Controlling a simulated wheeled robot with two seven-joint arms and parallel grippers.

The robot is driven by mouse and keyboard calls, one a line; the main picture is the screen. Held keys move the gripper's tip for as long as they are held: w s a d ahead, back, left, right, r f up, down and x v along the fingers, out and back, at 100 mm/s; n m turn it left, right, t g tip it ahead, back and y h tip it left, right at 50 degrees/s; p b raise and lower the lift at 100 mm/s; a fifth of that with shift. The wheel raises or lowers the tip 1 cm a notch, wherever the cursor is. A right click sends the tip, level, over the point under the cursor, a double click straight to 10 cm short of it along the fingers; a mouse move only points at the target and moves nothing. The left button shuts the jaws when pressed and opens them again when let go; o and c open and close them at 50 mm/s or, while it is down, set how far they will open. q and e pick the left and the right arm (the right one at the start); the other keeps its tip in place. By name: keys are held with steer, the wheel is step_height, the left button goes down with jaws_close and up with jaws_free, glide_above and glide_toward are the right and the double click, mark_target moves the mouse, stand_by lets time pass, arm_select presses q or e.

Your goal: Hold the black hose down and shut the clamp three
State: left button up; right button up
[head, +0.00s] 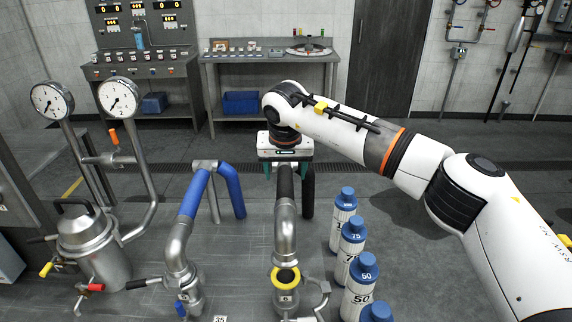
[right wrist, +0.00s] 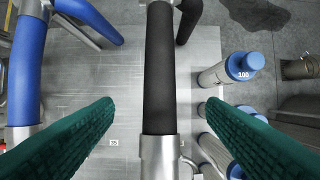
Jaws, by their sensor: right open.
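The black hose (head: 284,186) arches between metal pipe ends in the middle of the head view. Its near end meets a bent metal pipe (head: 285,238). My right gripper (head: 286,170) is above the hose, with its green fingers apart. In the right wrist view, the hose (right wrist: 160,70) runs lengthwise between the open fingers, with gaps on both sides. A metal fitting (head: 285,300) with a yellow ring (head: 286,278) is at the foot of the pipe, with a looped metal part (head: 319,290) beside it. I cannot read which clamp is three. My left gripper is not in view.
A blue hose (head: 232,190) arches to the left. Blue-capped white bottles (head: 353,243) stand in a row close to the right. A metal vessel (head: 92,245) and gauges (head: 119,98) are at the left. Open floor lies behind the hoses.

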mark_target(285, 188)
steer(key=b+x, duration=0.1)
steer(key=x, duration=0.2)
steer(key=shift+w, duration=0.15)
steer(key=b+x, duration=0.2)
steer(key=x, duration=0.2)
steer(key=shift+f, duration=0.1)
steer(key=b+x, duration=0.1)
steer(key=x, duration=0.1)
steer(key=shift+w+f, duration=0.2)
steer(key=shift+f, duration=0.15)
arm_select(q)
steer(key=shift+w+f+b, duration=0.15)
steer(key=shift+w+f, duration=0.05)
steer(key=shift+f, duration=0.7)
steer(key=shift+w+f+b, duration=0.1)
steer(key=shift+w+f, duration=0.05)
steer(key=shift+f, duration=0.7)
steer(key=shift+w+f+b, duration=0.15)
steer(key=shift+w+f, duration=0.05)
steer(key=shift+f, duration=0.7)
arm_select(e)
steer(key=shift+w+f, duration=0.15)
steer(key=shift+f, duration=0.35)
steer(key=shift+c, duration=0.2)
steer(key=c, duration=0.9)
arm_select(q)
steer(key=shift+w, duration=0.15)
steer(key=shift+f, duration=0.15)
arm_select(e)
steer(key=shift+f, duration=0.2)
